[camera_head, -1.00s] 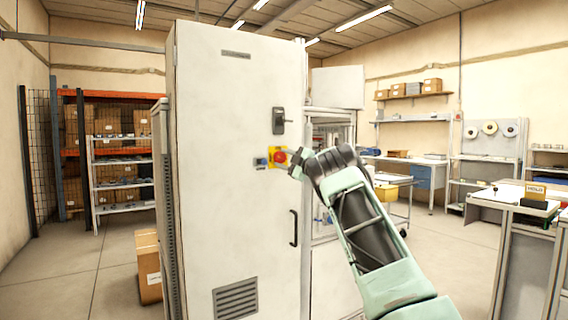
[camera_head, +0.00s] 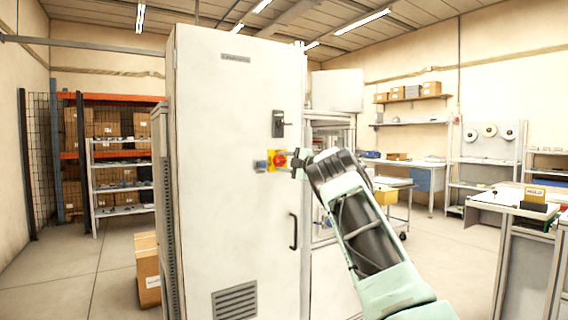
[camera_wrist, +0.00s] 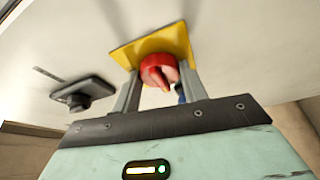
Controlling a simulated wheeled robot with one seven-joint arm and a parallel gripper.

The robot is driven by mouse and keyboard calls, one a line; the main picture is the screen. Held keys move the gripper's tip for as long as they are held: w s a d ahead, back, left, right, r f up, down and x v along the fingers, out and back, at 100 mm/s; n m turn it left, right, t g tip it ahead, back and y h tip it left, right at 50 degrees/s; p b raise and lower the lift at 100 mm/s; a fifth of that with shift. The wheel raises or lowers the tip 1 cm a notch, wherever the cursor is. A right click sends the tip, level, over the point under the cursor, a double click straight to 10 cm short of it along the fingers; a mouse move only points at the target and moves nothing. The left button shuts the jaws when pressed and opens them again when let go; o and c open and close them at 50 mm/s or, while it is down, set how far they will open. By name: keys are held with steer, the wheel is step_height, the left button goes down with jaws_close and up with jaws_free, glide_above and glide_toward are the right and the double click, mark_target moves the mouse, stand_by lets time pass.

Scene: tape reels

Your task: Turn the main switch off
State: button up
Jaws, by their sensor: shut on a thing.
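The main switch is a red knob (camera_head: 280,160) on a yellow plate (camera_head: 275,152), fixed to the front of a tall white cabinet (camera_head: 235,90). In the wrist view the red knob (camera_wrist: 158,71) sits in front of the yellow plate (camera_wrist: 178,41). My gripper (camera_head: 288,156) reaches the knob from the right in the head view. In the wrist view my gripper (camera_wrist: 160,82) has a finger on each side of the knob and is shut on it. The exact finger contact is partly hidden by the knob.
A black latch (camera_head: 278,122) is above the switch, and a black door handle (camera_head: 293,230) is below it. A small blue-grey part (camera_head: 261,165) sits left of the yellow plate. A cardboard box (camera_head: 148,268) stands on the floor left of the cabinet.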

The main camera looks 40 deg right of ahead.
steer(key=o, duration=1)
steer(key=s+d+f+b, duration=0.1)
steer(key=s+d+b, duration=0.1)
steer(key=s, duration=1.5)
steer(key=shift+d+f+b, duration=0.15)
steer(key=shift+d+b, duration=0.15)
steer(key=shift+b, duration=0.3)
